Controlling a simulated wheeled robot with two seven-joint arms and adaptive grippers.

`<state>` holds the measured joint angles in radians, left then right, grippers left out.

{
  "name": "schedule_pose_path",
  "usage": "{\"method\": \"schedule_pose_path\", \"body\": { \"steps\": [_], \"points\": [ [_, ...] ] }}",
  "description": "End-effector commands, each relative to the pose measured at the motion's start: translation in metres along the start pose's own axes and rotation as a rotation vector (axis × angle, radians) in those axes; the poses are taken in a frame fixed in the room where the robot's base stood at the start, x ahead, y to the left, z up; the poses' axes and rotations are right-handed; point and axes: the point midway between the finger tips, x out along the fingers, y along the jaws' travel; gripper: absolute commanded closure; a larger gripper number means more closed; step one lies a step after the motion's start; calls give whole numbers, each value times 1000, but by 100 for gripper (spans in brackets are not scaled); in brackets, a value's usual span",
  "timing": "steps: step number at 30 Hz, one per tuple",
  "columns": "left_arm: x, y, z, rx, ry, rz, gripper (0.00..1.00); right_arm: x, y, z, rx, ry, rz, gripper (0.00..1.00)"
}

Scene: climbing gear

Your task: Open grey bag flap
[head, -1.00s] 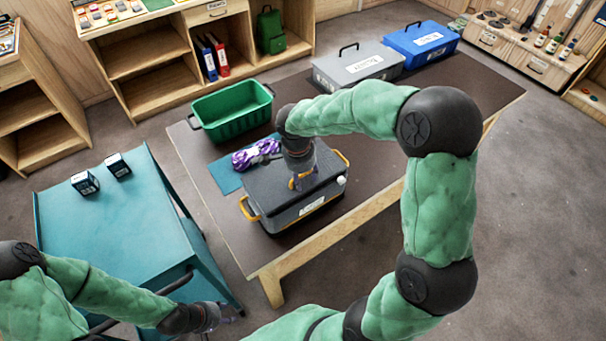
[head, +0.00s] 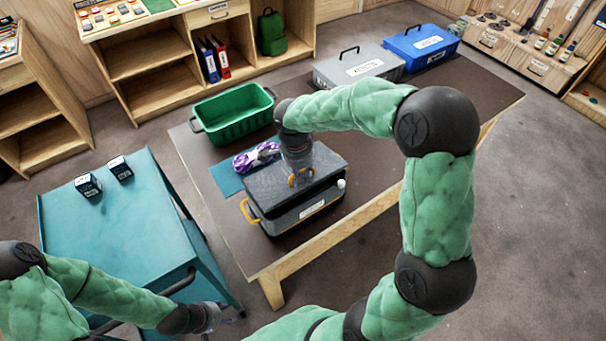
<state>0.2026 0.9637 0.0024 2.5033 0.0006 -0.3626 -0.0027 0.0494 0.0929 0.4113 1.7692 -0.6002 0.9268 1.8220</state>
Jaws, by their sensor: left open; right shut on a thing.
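The grey bag (head: 312,214) stands on the brown table, with a yellow handle (head: 246,211) on its left side and a white label on its front. Its dark grey flap (head: 272,187) looks slightly raised, with a dark gap below the front edge. My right gripper (head: 300,178) points down over the flap and is shut on its yellow pull loop; my wrist partly hides the grip. My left gripper (head: 226,316) is open and empty, low by the teal cart, away from the bag.
A green crate (head: 232,116) and a purple rope bundle (head: 257,156) on a blue mat (head: 226,178) sit behind the bag. A grey case (head: 358,68) and a blue case (head: 422,45) stand at the far end. The teal cart (head: 120,225) holds two small boxes.

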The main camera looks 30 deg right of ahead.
Motion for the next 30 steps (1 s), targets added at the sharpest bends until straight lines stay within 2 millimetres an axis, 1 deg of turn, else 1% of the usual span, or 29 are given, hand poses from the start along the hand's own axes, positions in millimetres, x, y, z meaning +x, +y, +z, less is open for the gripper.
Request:
{"method": "schedule_pose_path", "body": {
  "steps": [11, 22, 30],
  "points": [
    [-1, 0, 0, 0, 0, 0, 55, -2, -2, 0, 1, 0, -2, 100],
    [-12, 4, 0, 0, 0, 0, 55, -19, -14, -3, 1, 0, -4, 100],
    [-12, 4, 0, 0, 0, 0, 55, -21, -16, -3, 2, 0, -5, 100]
  ]
}}
